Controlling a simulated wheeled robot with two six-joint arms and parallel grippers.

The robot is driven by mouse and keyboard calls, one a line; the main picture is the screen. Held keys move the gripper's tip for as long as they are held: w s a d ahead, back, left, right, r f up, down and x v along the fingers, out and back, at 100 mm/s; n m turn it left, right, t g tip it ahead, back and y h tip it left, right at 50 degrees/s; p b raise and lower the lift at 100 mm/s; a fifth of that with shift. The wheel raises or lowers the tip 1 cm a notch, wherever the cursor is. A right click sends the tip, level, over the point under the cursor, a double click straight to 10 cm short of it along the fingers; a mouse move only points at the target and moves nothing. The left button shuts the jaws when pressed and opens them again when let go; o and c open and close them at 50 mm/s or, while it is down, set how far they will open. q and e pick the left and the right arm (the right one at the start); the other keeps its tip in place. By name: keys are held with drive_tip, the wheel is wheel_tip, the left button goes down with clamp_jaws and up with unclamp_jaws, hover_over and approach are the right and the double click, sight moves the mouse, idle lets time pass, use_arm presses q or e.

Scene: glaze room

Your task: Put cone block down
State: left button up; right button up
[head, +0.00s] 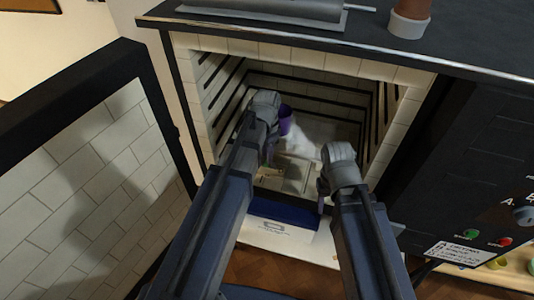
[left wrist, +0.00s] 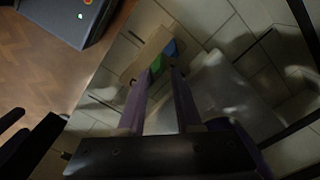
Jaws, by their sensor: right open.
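The cone block is a tan bar with a green and a blue piece on it. In the left wrist view the cone block (left wrist: 146,54) is at the tips of my left gripper (left wrist: 163,74), whose two fingers stand apart. The green piece shows between the tips; whether they grip it is unclear.
The kiln door (head: 80,180) is swung open at left. Brick side walls (head: 392,115) bound the opening. A control panel (head: 470,215) is at right. A pot (head: 408,22) stands on top.

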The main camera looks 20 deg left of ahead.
use_arm(q)
wheel_tip(320, 180, up, 11)
drive_tip(key=p, duration=1)
drive_tip(key=s+d+n+y, duration=0.1)
drive_tip(key=s+d+n, duration=0.4)
drive_tip(key=s+d, duration=0.5)
drive_tip(key=s, duration=0.4)
drive_tip(key=shift+s+d+n, duration=0.15)
drive_tip(key=shift+d+n, duration=0.1)
drive_tip(key=shift+n, duration=0.05)
drive_tip(key=shift+f, duration=0.1)
